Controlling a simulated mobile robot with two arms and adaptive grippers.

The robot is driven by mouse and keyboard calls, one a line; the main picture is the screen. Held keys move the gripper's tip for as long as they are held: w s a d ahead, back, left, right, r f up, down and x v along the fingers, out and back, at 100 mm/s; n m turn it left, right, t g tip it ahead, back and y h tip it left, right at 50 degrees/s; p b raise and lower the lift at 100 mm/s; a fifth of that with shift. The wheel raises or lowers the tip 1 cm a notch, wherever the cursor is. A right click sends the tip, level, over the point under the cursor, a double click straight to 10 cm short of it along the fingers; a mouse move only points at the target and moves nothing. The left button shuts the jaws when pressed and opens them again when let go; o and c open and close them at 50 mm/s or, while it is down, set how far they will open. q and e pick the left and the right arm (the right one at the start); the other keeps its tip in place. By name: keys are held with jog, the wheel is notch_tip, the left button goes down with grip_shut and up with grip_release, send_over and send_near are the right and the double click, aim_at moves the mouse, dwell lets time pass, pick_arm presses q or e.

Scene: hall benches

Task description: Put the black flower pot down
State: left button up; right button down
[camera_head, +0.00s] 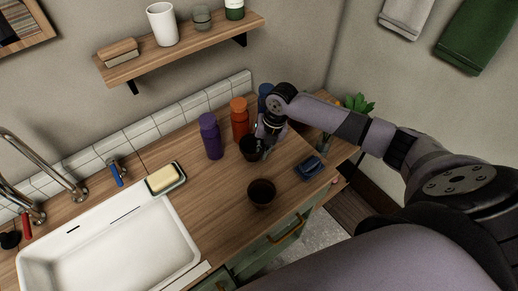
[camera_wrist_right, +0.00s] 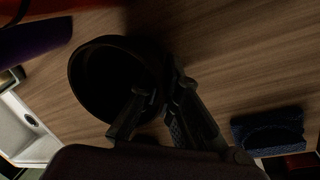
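The black flower pot (camera_head: 249,150) is upright at the back of the wooden counter, beside the coloured bottles. My right gripper (camera_head: 268,146) is at its right side. In the right wrist view the pot (camera_wrist_right: 88,88) shows its open mouth, and my right gripper (camera_wrist_right: 160,110) has one finger over the mouth and the other outside, with the pot's wall between them. I cannot tell whether the pot's base touches the counter. My left gripper is not in view.
A dark brown pot (camera_head: 262,193) stands nearer the counter's front edge. Purple (camera_head: 211,137), orange (camera_head: 240,122) and blue (camera_head: 265,98) bottles stand behind. The sink (camera_head: 110,245) and soap dish (camera_head: 165,179) are left. Bare wood (camera_head: 225,180) lies between.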

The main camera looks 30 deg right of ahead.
jog(key=w+a+b+v, duration=0.1)
jog(key=v, duration=0.8)
jog(key=w+a+b+v, duration=0.1)
jog(key=a+b+v, duration=0.1)
jog(key=v, duration=0.8)
jog(key=shift+r, duration=0.6)
jog(key=shift+a, duration=0.2)
